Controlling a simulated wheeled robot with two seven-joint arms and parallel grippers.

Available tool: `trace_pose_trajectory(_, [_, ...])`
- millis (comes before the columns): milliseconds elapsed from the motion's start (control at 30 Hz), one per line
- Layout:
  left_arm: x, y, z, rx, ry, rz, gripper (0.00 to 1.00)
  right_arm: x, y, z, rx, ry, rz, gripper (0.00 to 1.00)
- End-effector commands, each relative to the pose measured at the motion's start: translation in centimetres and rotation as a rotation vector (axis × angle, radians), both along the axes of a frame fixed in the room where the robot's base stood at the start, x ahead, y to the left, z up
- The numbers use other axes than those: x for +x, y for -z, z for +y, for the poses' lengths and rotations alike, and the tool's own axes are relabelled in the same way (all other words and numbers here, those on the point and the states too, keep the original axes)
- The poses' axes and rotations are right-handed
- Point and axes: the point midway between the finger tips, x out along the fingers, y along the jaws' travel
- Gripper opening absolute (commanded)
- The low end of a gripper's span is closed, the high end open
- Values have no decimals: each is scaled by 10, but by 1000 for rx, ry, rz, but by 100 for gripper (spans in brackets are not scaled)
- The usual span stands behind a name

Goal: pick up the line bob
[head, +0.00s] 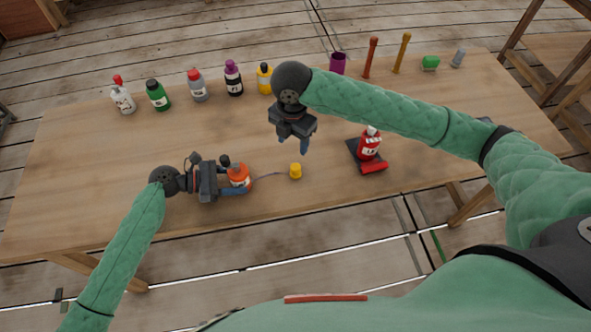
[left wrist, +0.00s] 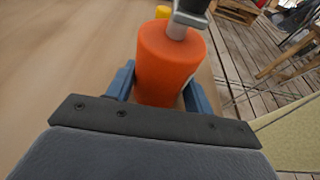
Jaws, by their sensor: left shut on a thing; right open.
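My left gripper (head: 238,176) is shut on an orange cylinder (head: 239,173) with a white label, low over or on the table; I cannot tell which. In the left wrist view the orange cylinder (left wrist: 170,62) sits between the two blue fingers, with a grey and black fitting on its top. A thin line runs from it to a small yellow bob (head: 295,171) on the table to its right. The yellow bob also shows partly behind the cylinder in the left wrist view (left wrist: 162,11). My right gripper (head: 292,146) is open and empty, above and beyond the yellow bob.
Several bottles (head: 198,85) stand along the table's far edge. A purple cup (head: 338,63), two upright sticks (head: 371,58) and a green item (head: 430,62) are at the back right. The table's left side is clear.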

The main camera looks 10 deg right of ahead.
Motion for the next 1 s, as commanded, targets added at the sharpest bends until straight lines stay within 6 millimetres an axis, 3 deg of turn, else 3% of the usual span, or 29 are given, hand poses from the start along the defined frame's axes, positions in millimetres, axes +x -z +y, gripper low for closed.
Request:
trace_pose_trajectory(400, [0,0,0,0,0,0,39,-1,56,-1,-1,1,4,54])
trace_pose_trajectory(667, [0,0,0,0,0,0,39,-2,73,-2,1,1,2,54])
trace_pose_trajectory(1000, [0,0,0,0,0,0,39,-6,114,-6,0,1,3,54])
